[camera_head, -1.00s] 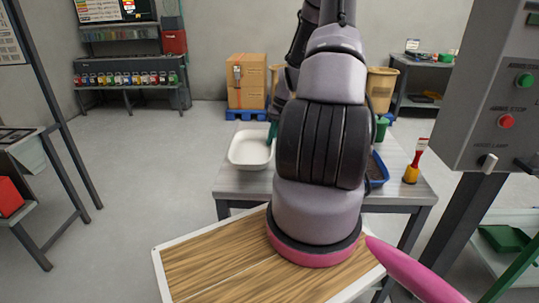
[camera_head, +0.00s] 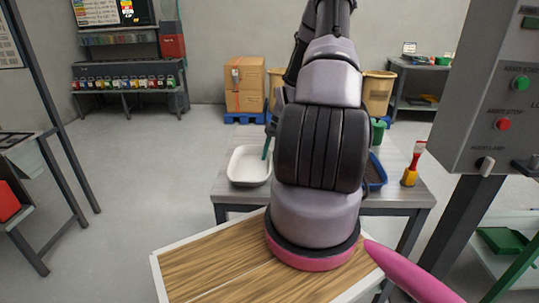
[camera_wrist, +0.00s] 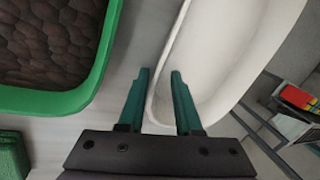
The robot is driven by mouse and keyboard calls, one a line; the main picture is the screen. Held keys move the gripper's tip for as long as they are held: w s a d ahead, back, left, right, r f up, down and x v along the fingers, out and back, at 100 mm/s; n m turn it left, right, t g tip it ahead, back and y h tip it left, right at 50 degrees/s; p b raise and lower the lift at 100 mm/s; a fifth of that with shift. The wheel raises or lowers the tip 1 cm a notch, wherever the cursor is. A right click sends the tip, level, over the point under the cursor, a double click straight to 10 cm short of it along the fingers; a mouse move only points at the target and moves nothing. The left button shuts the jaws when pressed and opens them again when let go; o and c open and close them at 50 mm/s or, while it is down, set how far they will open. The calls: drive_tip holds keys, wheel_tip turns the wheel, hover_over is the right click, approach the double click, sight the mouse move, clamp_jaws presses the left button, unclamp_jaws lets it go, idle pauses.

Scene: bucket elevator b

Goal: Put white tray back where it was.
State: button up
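The white tray (camera_head: 249,167) sits on the left part of the grey table, close to its left edge. My gripper shows in the wrist view (camera_wrist: 160,78) with two green fingers, open and astride the tray's near rim. In that view the white tray (camera_wrist: 225,50) fills the upper right. The left finger is outside the wall with a visible gap, and the right finger is over the inside. In the head view one green finger (camera_head: 267,148) shows at the tray's right side; my arm hides the rest of the gripper.
A green-rimmed container (camera_wrist: 85,98) with brown lumps lies left of the gripper in the wrist view. On the table (camera_head: 230,198) are a blue tray (camera_head: 377,172) and a red-and-yellow brush (camera_head: 410,175). A wooden board (camera_head: 220,265) is in front. A control box (camera_head: 490,90) stands right.

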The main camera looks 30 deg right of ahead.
drive_tip(key=w+v, duration=0.1)
drive_tip(key=v, duration=1)
drive_tip(key=s+a+r+t+h, duration=0.1)
drive_tip(key=s+a+r, duration=0.1)
drive_tip(key=a+r, duration=0.6)
drive_tip(key=s+a+r+t+h, duration=0.1)
drive_tip(key=s+a+r+h, duration=0.2)
drive_tip(key=r, duration=1)
drive_tip(key=s+a+r+m+t+y, duration=0.1)
drive_tip(key=s+a+r+t+y, duration=0.2)
drive_tip(key=s+a+r, duration=0.9)
drive_tip(key=s+a+t, duration=0.1)
drive_tip(key=s+a, duration=0.1)
drive_tip(key=s, duration=0.2)
drive_tip(key=shift+r, duration=0.2)
